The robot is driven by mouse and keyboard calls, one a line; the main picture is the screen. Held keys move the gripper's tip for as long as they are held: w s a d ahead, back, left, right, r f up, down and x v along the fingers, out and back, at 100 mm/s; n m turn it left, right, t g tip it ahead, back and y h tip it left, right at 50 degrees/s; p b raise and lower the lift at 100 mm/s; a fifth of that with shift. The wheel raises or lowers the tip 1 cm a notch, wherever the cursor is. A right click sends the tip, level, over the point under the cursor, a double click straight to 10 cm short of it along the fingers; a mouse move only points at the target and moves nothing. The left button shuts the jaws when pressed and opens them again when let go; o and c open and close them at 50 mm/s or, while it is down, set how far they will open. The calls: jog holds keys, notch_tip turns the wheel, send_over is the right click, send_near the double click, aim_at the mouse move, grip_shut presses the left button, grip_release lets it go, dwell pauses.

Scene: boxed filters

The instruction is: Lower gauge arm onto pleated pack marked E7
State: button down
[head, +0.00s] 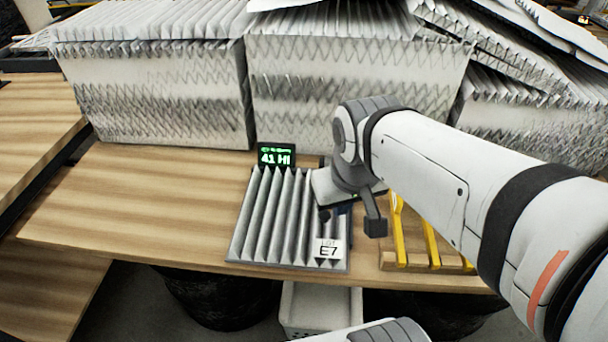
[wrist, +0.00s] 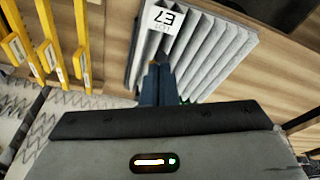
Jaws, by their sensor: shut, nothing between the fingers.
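The pleated pack marked E7 (head: 268,220) lies on the wooden bench, its grey pleats facing up and its white label at the near right corner. It also shows in the wrist view (wrist: 207,52). A small black display (head: 277,155) at its far edge reads "41 HI" in green. My gripper (head: 325,213) is over the pack's right side. In the wrist view its dark blue fingers (wrist: 160,70) are together, empty, over the pleats near the label. I cannot make out the gauge arm; my wrist and fingers cover that part.
A wooden rack with yellow gauges (head: 430,245) stands right of the pack. Large stacks of pleated filters (head: 165,95) line the back. The bench left of the pack is clear. A white bin (head: 320,305) is below the front edge.

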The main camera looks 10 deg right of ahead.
aim_at(320, 226)
jog(key=w+a+f+n+g+h+b, duration=0.4)
jog(key=w+a+f+n, duration=0.3)
jog(key=w+n, duration=0.5)
jog(key=shift+n+h, duration=0.7)
jog(key=shift+n, duration=0.1)
jog(key=x, duration=0.3)
jog(key=s+p+x, duration=0.1)
jog(key=x, duration=0.5)
jog(key=shift+s+f, duration=0.25)
jog(key=shift+s, duration=0.1)
